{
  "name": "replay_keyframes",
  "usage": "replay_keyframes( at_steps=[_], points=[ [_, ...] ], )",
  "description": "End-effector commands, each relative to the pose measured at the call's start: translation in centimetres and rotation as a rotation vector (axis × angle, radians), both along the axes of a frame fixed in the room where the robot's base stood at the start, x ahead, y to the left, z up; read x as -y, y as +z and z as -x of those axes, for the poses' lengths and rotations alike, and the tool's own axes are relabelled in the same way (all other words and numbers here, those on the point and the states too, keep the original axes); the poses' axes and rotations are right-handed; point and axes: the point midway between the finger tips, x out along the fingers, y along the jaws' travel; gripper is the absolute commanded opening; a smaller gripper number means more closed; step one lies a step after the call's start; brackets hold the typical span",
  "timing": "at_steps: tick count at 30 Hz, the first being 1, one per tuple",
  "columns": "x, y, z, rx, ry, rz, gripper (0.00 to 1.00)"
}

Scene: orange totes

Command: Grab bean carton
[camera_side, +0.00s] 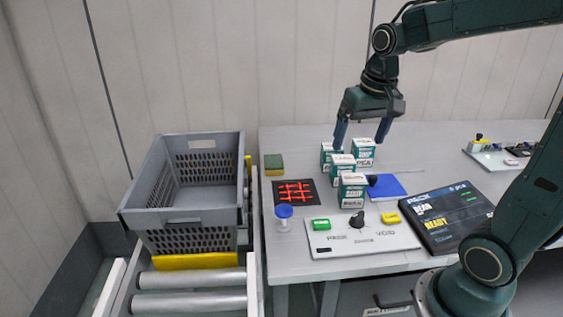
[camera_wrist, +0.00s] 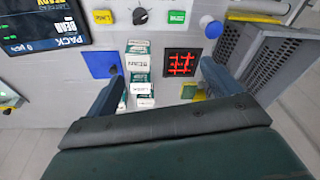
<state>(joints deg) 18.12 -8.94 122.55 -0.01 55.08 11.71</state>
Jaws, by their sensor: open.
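Several white-and-green cartons stand close together on the table. The bean carton (camera_side: 352,191) appears to be the one nearest the control panel; its small label seems to read BEAN. It also shows in the wrist view (camera_wrist: 137,61), at the far end of the group. Another carton (camera_side: 363,151) stands at the back right and one (camera_side: 327,155) at the back left, with a third (camera_side: 343,168) between. My gripper (camera_side: 360,143) is open and empty above the back cartons, fingers pointing down. In the wrist view, its fingers (camera_wrist: 160,76) straddle the group, and the nearer cartons are partly hidden.
A control panel (camera_side: 350,240) with a black knob, green and yellow buttons lies in front. A dark screen (camera_side: 445,215) is right of it. A blue pad (camera_side: 388,187) and a black mat with red grid (camera_side: 294,192) flank the cartons. A grey crate (camera_side: 185,215) stands left.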

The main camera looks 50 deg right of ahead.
Motion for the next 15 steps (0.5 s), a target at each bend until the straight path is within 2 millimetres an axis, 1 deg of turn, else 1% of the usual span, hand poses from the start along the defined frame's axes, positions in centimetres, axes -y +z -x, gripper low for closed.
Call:
replay_keyframes(
  at_steps=[1,6,12,15],
  points=[
    [1.0,-0.6,-0.7,-0.021,-0.035,-0.01,0.89],
    [4.1,-2.3,-2.5,-0.076,-0.145,-0.038,0.89],
    [7.7,-4.7,-4.0,-0.136,-0.263,-0.07,0.89],
    [9.0,-5.7,-4.4,-0.156,-0.307,-0.082,0.89]
  ],
)
